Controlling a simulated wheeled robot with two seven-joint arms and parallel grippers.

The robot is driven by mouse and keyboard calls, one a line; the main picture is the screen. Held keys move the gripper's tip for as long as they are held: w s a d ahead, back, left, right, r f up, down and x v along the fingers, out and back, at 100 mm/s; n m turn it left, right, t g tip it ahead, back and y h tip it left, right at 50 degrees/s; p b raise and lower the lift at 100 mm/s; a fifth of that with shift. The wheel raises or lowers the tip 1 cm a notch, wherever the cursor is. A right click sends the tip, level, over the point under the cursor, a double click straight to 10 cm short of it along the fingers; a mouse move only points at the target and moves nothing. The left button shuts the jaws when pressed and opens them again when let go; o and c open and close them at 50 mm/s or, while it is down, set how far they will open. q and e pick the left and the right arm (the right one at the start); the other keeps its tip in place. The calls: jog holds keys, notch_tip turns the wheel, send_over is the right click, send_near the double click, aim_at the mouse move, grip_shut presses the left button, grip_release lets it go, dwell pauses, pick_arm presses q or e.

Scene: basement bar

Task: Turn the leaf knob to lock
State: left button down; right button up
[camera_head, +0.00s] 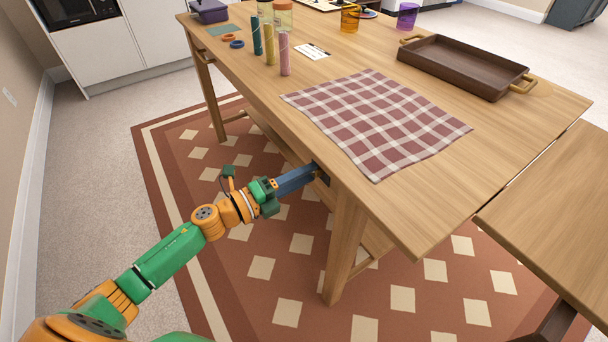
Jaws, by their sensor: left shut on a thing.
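The wooden table (450,205) fills the right half of the view, and a lowered or separate leaf panel (560,205) adjoins its right end. My left gripper (312,174) reaches under the table's near edge, beside the leg. Its blue fingers are shut at a small dark fitting (324,174) on the table's side, which appears to be the leaf knob. The fingers hide most of the knob, so I cannot tell which way it is turned. My right gripper is not in view.
A checked cloth (376,122) and a brown tray (463,66) lie on the table. Colored cylinders (284,54), jars (283,16), cups (350,18) and rings (237,44) stand farther back. A near table leg (345,245) is close to my gripper. Rug and carpet are clear at left.

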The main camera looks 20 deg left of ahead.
pick_arm(q)
jog(key=shift+c, duration=2.2)
grip_release()
jog(key=v, duration=0.7)
